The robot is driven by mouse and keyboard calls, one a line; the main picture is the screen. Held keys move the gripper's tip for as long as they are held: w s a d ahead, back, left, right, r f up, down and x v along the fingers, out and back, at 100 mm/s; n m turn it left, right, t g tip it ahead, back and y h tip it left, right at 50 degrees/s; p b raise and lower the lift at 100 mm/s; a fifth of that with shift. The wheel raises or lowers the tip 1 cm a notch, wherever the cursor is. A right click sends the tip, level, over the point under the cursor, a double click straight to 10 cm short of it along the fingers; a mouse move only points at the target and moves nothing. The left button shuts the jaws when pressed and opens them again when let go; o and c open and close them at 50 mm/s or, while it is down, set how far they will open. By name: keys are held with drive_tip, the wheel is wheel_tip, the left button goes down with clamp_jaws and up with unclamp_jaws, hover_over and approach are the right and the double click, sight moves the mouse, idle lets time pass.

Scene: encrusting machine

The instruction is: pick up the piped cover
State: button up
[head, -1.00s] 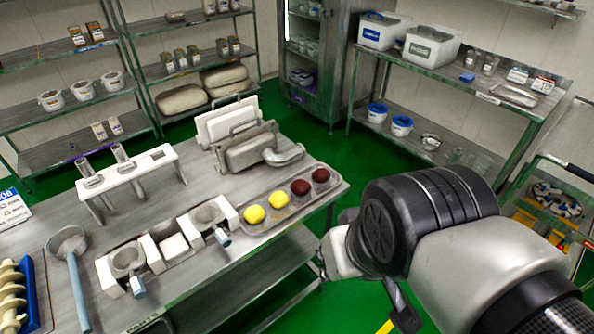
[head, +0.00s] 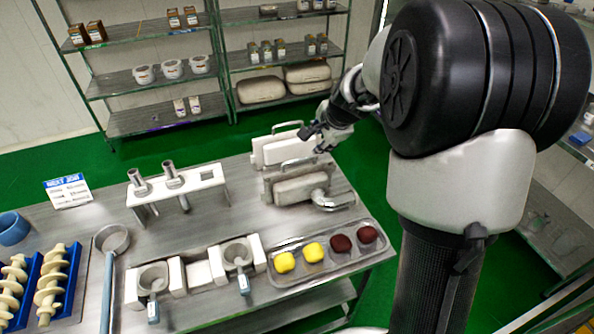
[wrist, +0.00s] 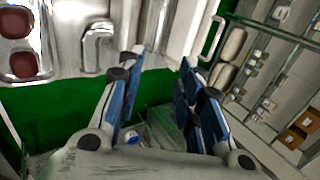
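The piped cover (head: 298,188) is a pale metal block with a top handle and a bent pipe (head: 330,200) at its right end. It stands upright near the back right of the steel table. A plainer handled cover (head: 270,150) stands just behind it. My gripper (head: 312,138) is above and behind the piped cover, apart from it. In the wrist view my gripper (wrist: 165,62) has its blue-padded fingers spread with nothing between them. The bent pipe (wrist: 97,42) shows at the upper left there, with pale cover parts beyond the fingertips.
A clear tray (head: 290,277) with yellow and dark red lumps lies in front of the piped cover. A white stand (head: 205,180) with metal tubes is to its left. Cup-shaped parts in white holders (head: 200,270) sit nearer. Shelves (head: 165,85) stand behind the table.

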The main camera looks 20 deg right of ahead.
drive_tip(key=b, duration=0.3)
hover_over(305, 158)
drive_tip(key=s, duration=0.3)
wheel_tip(305, 158, down, 10)
drive_tip(key=r, duration=0.1)
drive_tip(key=x, duration=0.2)
drive_tip(key=b+x, duration=0.1)
drive_tip(key=x, duration=0.2)
drive_tip(key=shift+s+f, duration=0.15)
drive_tip(key=shift+f, duration=0.3)
clamp_jaws()
drive_tip(key=shift+r, duration=0.2)
